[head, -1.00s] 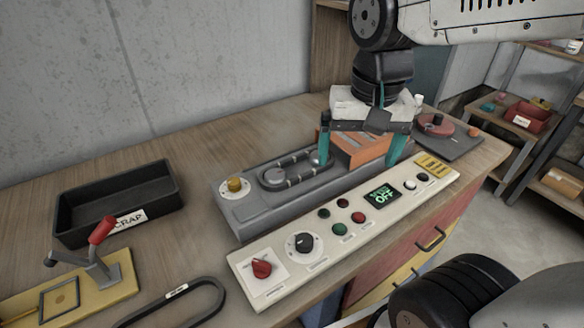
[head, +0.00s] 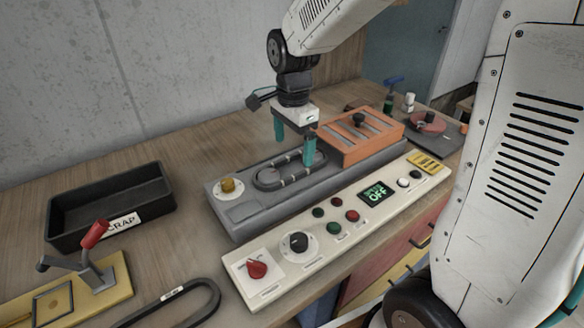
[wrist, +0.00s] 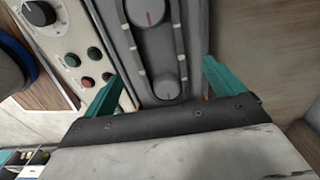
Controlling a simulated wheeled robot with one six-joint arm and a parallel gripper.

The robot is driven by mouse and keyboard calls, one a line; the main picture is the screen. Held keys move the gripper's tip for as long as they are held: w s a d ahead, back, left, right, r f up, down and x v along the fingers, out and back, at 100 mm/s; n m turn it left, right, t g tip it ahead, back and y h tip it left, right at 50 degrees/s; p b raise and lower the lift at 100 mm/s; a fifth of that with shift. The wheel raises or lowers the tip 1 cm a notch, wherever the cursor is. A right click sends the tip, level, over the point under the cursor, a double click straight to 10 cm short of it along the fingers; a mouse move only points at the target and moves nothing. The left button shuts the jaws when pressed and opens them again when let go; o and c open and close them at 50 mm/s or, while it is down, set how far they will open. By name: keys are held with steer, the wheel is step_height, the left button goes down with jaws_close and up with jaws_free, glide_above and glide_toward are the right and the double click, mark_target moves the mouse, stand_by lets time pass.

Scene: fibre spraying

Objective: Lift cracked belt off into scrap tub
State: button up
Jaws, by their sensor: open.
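The dark belt (head: 290,171) with pale marks loops around two round pulleys in the grey machine bed (head: 237,213). In the wrist view its right strand (wrist: 180,40) shows clearly beside the pulleys. My gripper (head: 294,148) is open and empty, above the right end of the belt loop. In the wrist view its teal fingers (wrist: 162,78) stand on either side of the lower pulley. Contact with the belt cannot be told. The black scrap tub (head: 75,233), labelled SCRAP, stands at the left and looks empty.
An orange slotted cover (head: 365,145) sits just right of the belt. A control panel (head: 325,255) runs along the front, its display reading OFF. A red-handled lever fixture (head: 95,235) and another black belt (head: 172,293) lie front left. Bare table lies between tub and machine.

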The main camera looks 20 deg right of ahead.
mark_target(292, 171)
steer(key=f, duration=0.5)
steer(key=shift+a, duration=0.25)
steer(key=c, duration=1.1)
steer(key=shift+r, duration=0.1)
